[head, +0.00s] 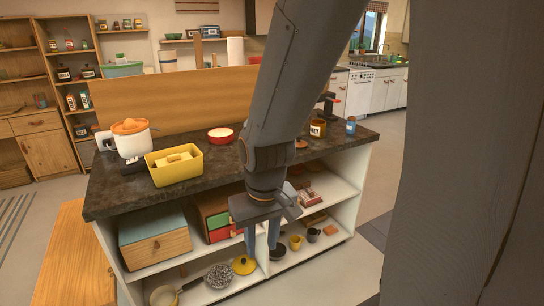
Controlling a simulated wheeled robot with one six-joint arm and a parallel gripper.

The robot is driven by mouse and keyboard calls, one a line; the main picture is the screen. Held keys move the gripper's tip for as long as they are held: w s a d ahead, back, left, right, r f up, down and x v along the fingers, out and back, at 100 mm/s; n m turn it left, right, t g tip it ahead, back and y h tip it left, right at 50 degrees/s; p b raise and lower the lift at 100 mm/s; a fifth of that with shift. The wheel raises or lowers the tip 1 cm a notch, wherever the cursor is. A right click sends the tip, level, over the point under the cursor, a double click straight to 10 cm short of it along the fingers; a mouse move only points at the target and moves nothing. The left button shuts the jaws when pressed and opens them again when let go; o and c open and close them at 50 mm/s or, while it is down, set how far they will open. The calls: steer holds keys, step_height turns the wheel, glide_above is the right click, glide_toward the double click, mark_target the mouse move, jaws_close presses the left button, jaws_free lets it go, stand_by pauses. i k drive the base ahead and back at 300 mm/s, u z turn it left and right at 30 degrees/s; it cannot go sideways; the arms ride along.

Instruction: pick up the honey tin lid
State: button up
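An amber tin (318,128) with a pale label, seemingly the honey tin, stands on the dark counter right of my arm. A small flat orange-brown disc (301,143) lies on the counter just left of and in front of it. It could be the honey tin lid, but it is partly behind my arm and too small to be sure. My gripper (262,243) points down in front of the island's open shelves, below the counter top in the picture and apart from the disc. Its two fingers stand apart with nothing visible between them.
The counter (118,200) also holds a yellow bin (175,168), a juicer (132,140), a red-rimmed dish (220,135) and a blue jar (351,126). Shelves below hold a wooden-fronted box (155,248), a yellow lid (244,265) and cups. A wooden bench (75,260) stands at left.

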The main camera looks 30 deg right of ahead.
mark_target(300, 144)
steer(key=z, duration=1.1)
steer(key=i, duration=0.7)
steer(key=z, duration=0.45)
steer(key=i, duration=0.7)
steer(key=u, duration=0.9)
steer(key=i, duration=0.6)
steer(key=u, duration=0.7)
